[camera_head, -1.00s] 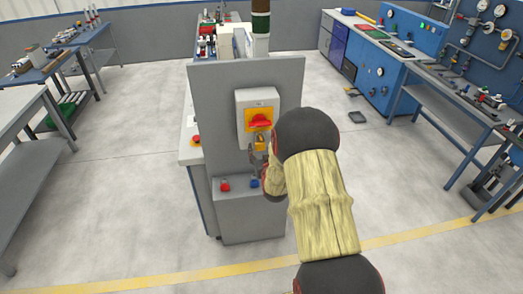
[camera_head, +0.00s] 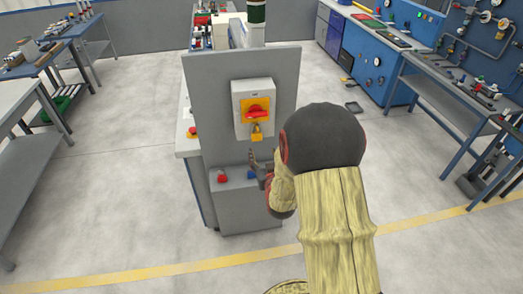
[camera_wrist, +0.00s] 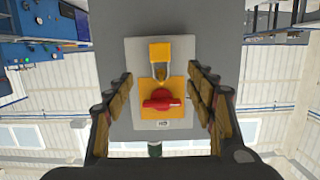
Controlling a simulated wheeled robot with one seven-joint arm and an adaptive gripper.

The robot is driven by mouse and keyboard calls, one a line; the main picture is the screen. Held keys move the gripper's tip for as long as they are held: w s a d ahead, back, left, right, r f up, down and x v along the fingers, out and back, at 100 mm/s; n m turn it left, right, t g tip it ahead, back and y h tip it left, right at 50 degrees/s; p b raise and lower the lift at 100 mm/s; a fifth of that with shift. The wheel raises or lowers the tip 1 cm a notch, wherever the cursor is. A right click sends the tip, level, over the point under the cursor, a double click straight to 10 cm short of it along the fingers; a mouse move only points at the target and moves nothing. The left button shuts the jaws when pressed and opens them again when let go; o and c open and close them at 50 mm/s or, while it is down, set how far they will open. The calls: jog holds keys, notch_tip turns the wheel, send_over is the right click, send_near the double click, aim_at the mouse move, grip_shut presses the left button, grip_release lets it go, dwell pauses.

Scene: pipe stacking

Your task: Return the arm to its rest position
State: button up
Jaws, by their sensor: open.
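My gripper (camera_head: 262,160) is open and empty in front of the grey panel, below and to the right of the switch box; my arm partly hides it in the head view. In the wrist view my gripper (camera_wrist: 160,100) shows its two fingers spread wide, with the switch box beyond them. The grey switch box (camera_head: 241,90) carries a red rotary handle (camera_head: 257,111) on a yellow plate. A yellow padlock (camera_head: 257,132) hangs just below the handle. The wrist view is upside down, so the padlock (camera_wrist: 160,52) appears above the red handle (camera_wrist: 161,99).
The grey panel (camera_head: 210,105) stands over a grey base with a red button (camera_head: 222,178) and a blue button (camera_head: 251,175). Workbenches stand at left (camera_head: 25,108) and right (camera_head: 440,100). The floor between them is mostly clear.

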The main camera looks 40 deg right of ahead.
jog(key=shift+s+a, duration=0.15)
jog(key=shift+s, duration=0.05)
